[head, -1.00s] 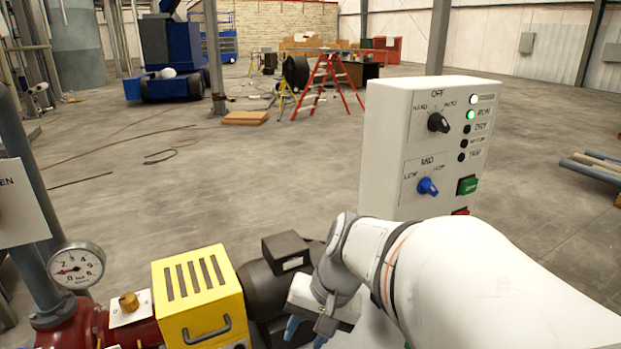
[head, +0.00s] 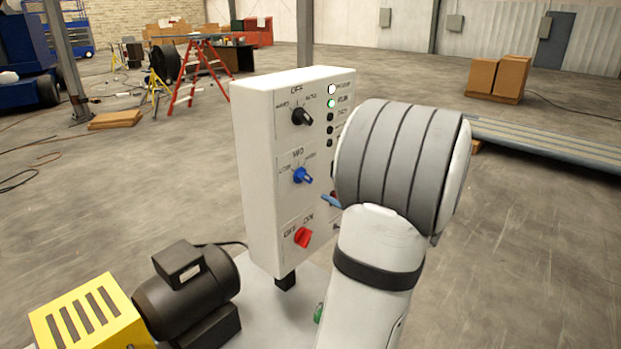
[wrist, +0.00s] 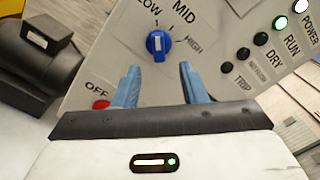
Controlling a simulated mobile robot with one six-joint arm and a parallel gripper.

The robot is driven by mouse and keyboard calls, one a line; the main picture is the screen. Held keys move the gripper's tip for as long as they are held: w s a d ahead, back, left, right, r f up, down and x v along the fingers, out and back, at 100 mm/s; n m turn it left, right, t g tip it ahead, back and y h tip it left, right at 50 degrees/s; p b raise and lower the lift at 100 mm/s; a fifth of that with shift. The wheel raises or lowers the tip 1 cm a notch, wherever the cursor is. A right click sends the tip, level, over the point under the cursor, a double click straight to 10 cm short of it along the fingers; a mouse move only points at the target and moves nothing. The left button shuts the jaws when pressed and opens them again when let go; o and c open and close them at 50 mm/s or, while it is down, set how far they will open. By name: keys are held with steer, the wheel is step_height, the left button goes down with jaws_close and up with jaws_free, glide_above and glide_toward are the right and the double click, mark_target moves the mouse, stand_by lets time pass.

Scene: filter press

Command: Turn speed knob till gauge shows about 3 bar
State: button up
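The blue speed knob (head: 302,175) is on the front of the white control box (head: 252,180), between a black selector above and a red one below. In the wrist view the knob (wrist: 158,44) sits under the printed LOW, MID and HIGH marks. My gripper (wrist: 160,82) is open, its two blue fingers spread apart with nothing between them. In that picture the knob lies beyond the fingertips, near the middle of the gap; no contact shows. In the head view my arm hides most of the gripper; a blue finger shows right of the knob. The gauge is out of view.
The black selector (head: 303,116) and red selector (head: 303,237) are close above and below. The white POWER lamp (wrist: 302,5) and green RUN lamp (wrist: 281,22) are lit; DRY and TRIP are dark. A black motor (head: 187,295) and yellow guard (head: 92,318) stand left of the box.

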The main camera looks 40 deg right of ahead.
mark_target(309, 179)
steer(key=w, duration=0.2)
steer(key=w+p, duration=0.1)
steer(key=w, duration=0.4)
steer(key=shift+w+a, duration=0.1)
steer(key=shift+a, duration=0.25)
steer(key=shift+c, duration=0.4)
jaws_close()
